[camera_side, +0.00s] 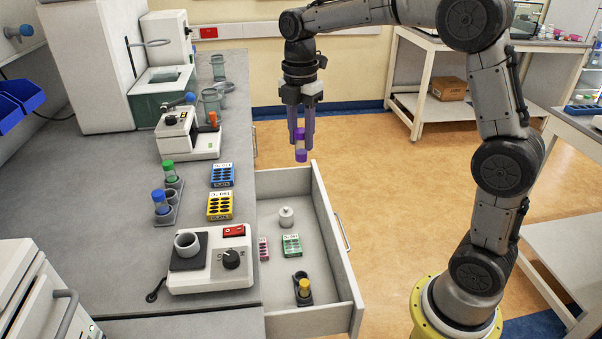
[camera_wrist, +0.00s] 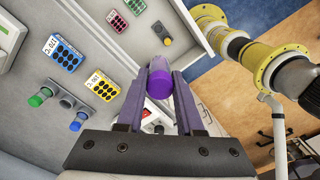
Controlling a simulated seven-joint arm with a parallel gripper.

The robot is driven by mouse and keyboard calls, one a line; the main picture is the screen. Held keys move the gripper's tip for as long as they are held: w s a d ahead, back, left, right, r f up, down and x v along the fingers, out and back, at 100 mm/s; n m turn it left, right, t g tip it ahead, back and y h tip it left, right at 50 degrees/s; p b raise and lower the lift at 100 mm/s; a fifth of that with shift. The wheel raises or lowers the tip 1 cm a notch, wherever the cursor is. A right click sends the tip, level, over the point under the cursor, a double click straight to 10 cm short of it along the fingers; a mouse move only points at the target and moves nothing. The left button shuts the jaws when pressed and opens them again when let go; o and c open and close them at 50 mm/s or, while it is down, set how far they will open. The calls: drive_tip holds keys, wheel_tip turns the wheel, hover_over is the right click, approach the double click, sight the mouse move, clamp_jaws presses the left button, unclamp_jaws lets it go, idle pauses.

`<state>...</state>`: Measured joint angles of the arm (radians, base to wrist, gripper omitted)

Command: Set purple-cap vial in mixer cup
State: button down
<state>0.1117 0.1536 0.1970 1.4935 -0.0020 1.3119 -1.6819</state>
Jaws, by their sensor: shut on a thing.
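The purple-cap vial (camera_side: 301,146) hangs between the fingers of my gripper (camera_side: 301,136), which is shut on it above the open drawer, well clear of any surface. In the wrist view a rounded purple end of the vial (camera_wrist: 160,80) shows between the fingertips (camera_wrist: 158,74). The mixer (camera_side: 210,272) is a white box with a red switch and a dark knob, on the bench left of the drawer. Its grey mixer cup (camera_side: 187,244) stands on a dark pad and looks empty. My gripper is up and to the right of the cup. I cannot make out the cup in the wrist view.
The drawer (camera_side: 325,220) stands open, holding small racks, a white-grey piece and a yellow-capped vial (camera_side: 304,288). Blue (camera_side: 221,175) and yellow (camera_side: 220,206) racks and a holder with green- and blue-capped vials (camera_side: 162,204) stand behind the mixer. A white machine (camera_side: 38,300) is front left.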

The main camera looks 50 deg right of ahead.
wheel_tip(320, 180, up, 5)
drive_tip(key=shift+w+a+r, duration=0.1)
drive_tip(key=shift+a, duration=0.05)
drive_tip(key=w+a+n, duration=0.3)
drive_tip(key=a, duration=1.1)
drive_tip(key=w+a+n, duration=0.3)
drive_tip(key=a, duration=1.1)
drive_tip(key=shift+d+f, duration=0.15)
drive_tip(key=shift+f, duration=5.7)
drive_tip(key=shift+f, duration=0.4)
drive_tip(key=shift+c, duration=0.3)
unclamp_jaws()
